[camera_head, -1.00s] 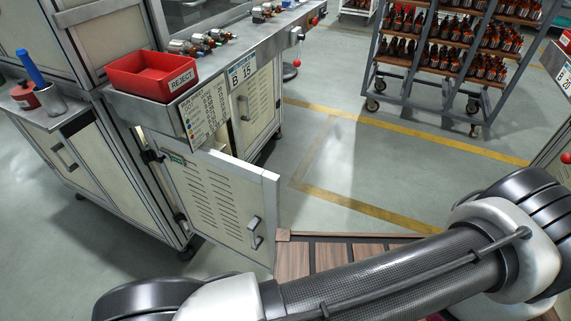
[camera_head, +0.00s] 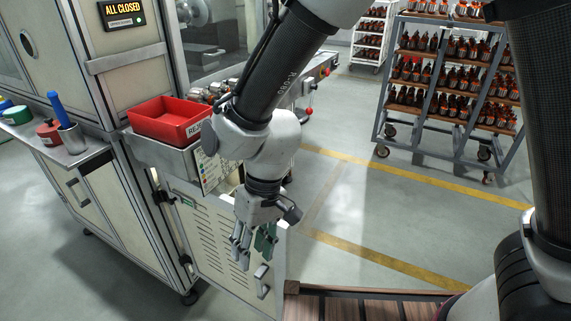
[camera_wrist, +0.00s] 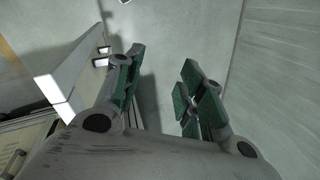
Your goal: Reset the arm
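My gripper (camera_head: 255,245) hangs from my arm in front of the open cabinet door (camera_head: 208,237), with its fingers pointing down. In the wrist view, its green-padded fingers (camera_wrist: 158,90) are spread apart with bare floor between them. It holds nothing. My arm reaches across the head view from the upper right and hides part of the workbench and the door. In the wrist view the door's edge (camera_wrist: 68,75) lies just left of the left finger. I cannot tell whether they touch.
A red reject bin (camera_head: 165,120) sits on the bench above the cabinet. A small shelf at left holds a cup (camera_head: 72,138) with a blue-handled tool. A wheeled rack (camera_head: 455,85) of dark armatures stands at back right. Floor (camera_head: 350,215) between is clear. A display (camera_head: 122,13) reads "ALL CLOSED".

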